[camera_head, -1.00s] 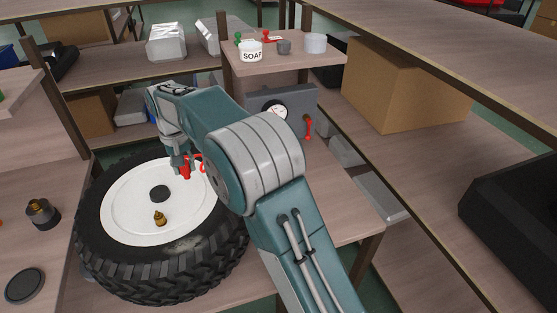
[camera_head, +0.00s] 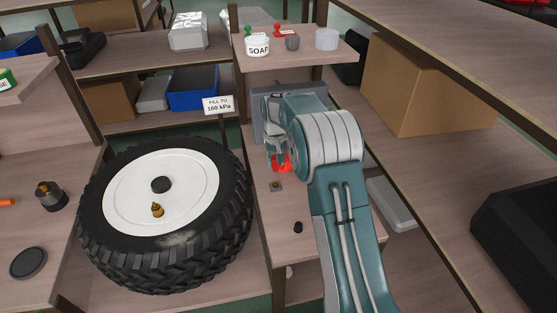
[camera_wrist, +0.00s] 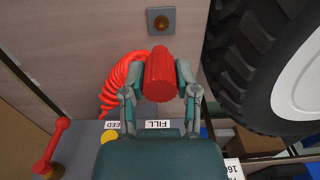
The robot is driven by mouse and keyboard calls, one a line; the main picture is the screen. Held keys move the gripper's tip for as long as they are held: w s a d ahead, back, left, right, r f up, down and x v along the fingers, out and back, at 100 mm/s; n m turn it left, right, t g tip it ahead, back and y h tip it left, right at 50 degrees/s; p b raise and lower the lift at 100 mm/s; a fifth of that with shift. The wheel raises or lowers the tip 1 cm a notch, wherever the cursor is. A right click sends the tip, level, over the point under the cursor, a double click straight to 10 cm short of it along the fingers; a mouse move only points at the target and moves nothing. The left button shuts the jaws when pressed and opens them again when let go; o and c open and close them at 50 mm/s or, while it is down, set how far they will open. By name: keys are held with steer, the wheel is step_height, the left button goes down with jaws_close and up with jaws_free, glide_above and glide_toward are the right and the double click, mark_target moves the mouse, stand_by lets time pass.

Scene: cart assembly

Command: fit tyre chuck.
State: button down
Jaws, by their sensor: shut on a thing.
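The red tyre chuck (camera_wrist: 160,75) is between the fingers of my gripper (camera_wrist: 161,84), which is shut on it. A red coiled hose (camera_wrist: 117,88) hangs beside the chuck in the wrist view. In the head view my gripper (camera_head: 279,160) is low over the narrow bench, right of the wheel; the red there (camera_head: 285,163) is partly hidden by my arm. The wheel's black tyre (camera_head: 165,255) lies flat with a white disc (camera_head: 125,200) and a brass valve (camera_head: 157,210) standing on it. The gripper is apart from the valve.
A square plate with a brass fitting (camera_head: 276,186) and a small black cap (camera_head: 298,227) are on the narrow bench. A grey panel (camera_wrist: 190,160) carries a FILL label and a red lever (camera_wrist: 55,145). A "FILL TO 160 kPa" sign (camera_head: 218,106) stands behind the wheel.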

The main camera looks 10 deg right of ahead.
mark_target(276, 171)
steer(key=shift+s+a, duration=0.1)
steer(key=shift+a, duration=0.3)
steer(key=shift+d+f, duration=0.2)
steer(key=shift+f, duration=0.45)
steer(key=shift+d+f, duration=0.2)
steer(key=shift+f, duration=1.2)
steer(key=shift+a+f, duration=0.1)
steer(key=shift+a, duration=0.15)
steer(key=shift+d, duration=0.25)
steer(key=shift+a, duration=0.2)
steer(key=shift+f, duration=1.3)
